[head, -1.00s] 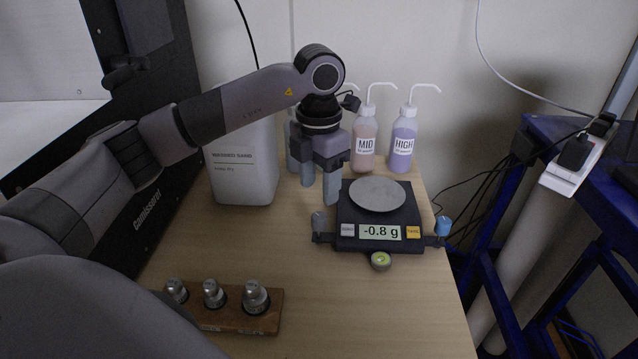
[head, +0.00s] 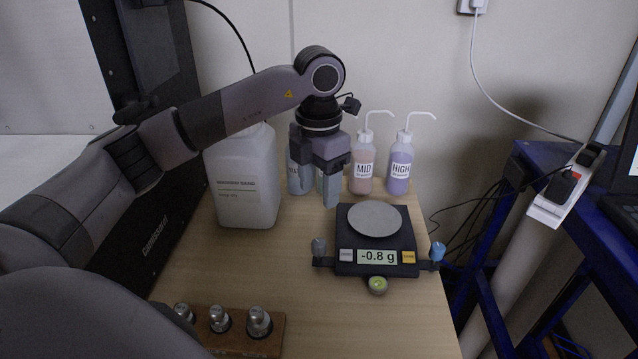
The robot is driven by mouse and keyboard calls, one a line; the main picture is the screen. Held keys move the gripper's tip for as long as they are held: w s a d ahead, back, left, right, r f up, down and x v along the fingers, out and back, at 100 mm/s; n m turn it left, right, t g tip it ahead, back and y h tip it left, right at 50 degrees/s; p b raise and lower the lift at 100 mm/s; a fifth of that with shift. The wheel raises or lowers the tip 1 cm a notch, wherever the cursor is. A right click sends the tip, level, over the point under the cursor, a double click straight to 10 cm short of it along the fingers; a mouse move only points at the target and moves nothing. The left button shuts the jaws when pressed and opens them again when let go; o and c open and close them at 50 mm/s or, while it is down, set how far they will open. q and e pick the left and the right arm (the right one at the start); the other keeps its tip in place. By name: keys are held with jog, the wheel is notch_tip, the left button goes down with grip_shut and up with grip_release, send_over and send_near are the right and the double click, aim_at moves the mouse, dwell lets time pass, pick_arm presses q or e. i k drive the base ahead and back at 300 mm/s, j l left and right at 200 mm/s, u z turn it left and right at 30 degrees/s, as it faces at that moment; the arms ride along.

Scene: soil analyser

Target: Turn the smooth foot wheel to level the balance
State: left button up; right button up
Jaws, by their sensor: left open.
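The balance (head: 347,241) is a dark box with a round grey pan (head: 375,219) and a display reading -0.8 g. A grey foot wheel (head: 319,247) sticks out at its front left and a blue foot wheel (head: 437,251) at its front right. I cannot tell from their surfaces which one is smooth. A round green bubble level (head: 377,285) sits at the front; its bubble is too small to read exactly. My left gripper (head: 314,187) is open and empty, fingers down, behind and above the grey wheel, apart from it. My right gripper is not in view.
A white jug (head: 245,180) stands left of my gripper. Wash bottles marked MID (head: 363,170) and HIGH (head: 399,168) stand behind the balance; another is partly hidden by my gripper. A wooden block (head: 268,346) with metal weights lies at front left. The table's right edge is near the blue wheel.

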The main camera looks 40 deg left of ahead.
aim_at(437, 249)
jog(key=k+l, duration=0.8)
jog(key=k, duration=0.05)
